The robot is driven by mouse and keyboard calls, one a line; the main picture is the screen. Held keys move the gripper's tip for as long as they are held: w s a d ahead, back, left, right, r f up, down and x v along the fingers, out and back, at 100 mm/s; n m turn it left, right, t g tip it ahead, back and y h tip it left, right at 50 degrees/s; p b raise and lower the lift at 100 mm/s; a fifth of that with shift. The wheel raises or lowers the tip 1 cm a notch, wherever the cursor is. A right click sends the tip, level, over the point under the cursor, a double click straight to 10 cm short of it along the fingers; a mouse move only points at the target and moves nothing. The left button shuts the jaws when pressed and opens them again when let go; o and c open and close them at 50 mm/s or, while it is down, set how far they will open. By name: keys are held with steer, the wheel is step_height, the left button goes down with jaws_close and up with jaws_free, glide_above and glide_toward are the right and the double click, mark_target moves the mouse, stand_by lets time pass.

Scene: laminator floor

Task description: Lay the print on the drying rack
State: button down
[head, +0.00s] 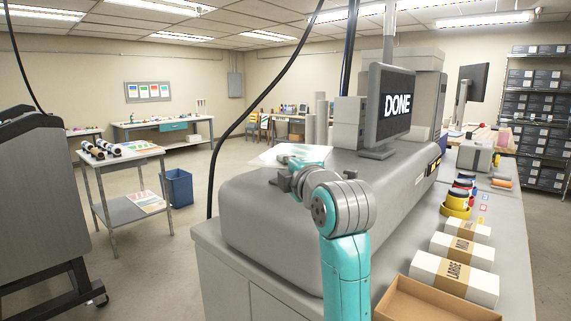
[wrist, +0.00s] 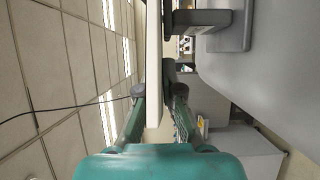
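The print (head: 264,159) is a pale, thin sheet, held roughly level above the far end of the big grey machine. In the wrist view the print (wrist: 153,50) shows edge-on as a white strip between the two fingers. My gripper (head: 283,168) is on the sheet's near edge in the head view. In the wrist view its fingertip pads (wrist: 153,88) press on the sheet from both sides. The printed face is too washed out to read.
The grey machine (head: 290,205) carries a monitor (head: 390,103) reading "DONE". At left stand a two-shelf cart (head: 128,158) with rolls on top, a blue bin (head: 177,188) and a dark grey cabinet (head: 45,205). Boxes (head: 455,280) line the right counter.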

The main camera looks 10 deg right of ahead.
steer(key=shift+f, duration=0.1)
steer(key=c, duration=1.3)
jaws_free()
steer(key=shift+r, duration=0.2)
steer(key=s, duration=0.4)
steer(key=s+d, duration=0.1)
steer(key=s, duration=0.7)
steer(key=shift+d+f, duration=0.15)
steer(key=shift+d, duration=0.2)
